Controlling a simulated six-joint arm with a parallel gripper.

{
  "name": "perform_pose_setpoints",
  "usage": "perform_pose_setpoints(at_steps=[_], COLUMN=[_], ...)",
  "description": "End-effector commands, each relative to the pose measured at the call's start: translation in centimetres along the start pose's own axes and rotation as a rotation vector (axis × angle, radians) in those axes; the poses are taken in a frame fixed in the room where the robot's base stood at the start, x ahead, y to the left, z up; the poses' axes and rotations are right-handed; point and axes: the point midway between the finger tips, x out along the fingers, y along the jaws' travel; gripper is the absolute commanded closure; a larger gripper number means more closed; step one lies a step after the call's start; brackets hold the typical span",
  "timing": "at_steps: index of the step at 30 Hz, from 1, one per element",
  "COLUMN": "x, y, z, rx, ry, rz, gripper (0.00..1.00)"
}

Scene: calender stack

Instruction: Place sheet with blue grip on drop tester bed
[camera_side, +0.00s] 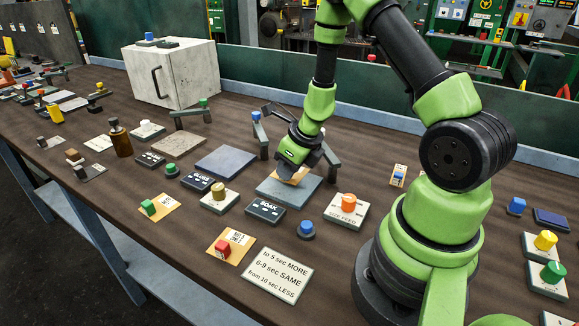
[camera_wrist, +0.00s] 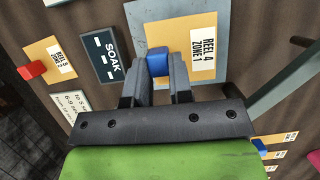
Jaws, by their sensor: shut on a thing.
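The tan sheet (camera_wrist: 185,20) with the blue grip (camera_wrist: 157,62) carries a label reading REEL 4 ZONE 1. My gripper (camera_wrist: 158,78) is shut on the blue grip, one finger on each side. The sheet is over a blue-grey plate (camera_side: 275,190), which looks like the drop tester bed; the plate also shows around the sheet in the wrist view (camera_wrist: 222,55). In the side view the sheet (camera_side: 299,177) is partly hidden by my gripper (camera_side: 306,170). I cannot tell whether the sheet touches the plate.
Grey posts (camera_side: 260,137) stand beside the plate. The SOAK block (camera_side: 265,211), an orange knob on a white base (camera_side: 347,209) and a blue knob (camera_side: 306,230) are close in front. A red-grip sheet (camera_side: 230,243) and a seconds card (camera_side: 277,276) lie near the front edge.

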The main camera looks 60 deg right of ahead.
Motion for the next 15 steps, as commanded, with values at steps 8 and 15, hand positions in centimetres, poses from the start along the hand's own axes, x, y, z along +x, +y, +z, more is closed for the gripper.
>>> perform_pose_setpoints(at_steps=[8,15], x=[2.5,2.5], y=[0.0,0.0], z=[-1.0,-1.0], rx=[0.0,-0.001], ry=[0.0,-0.002], rz=[-0.001,-0.001], gripper=[1.0,1.0])
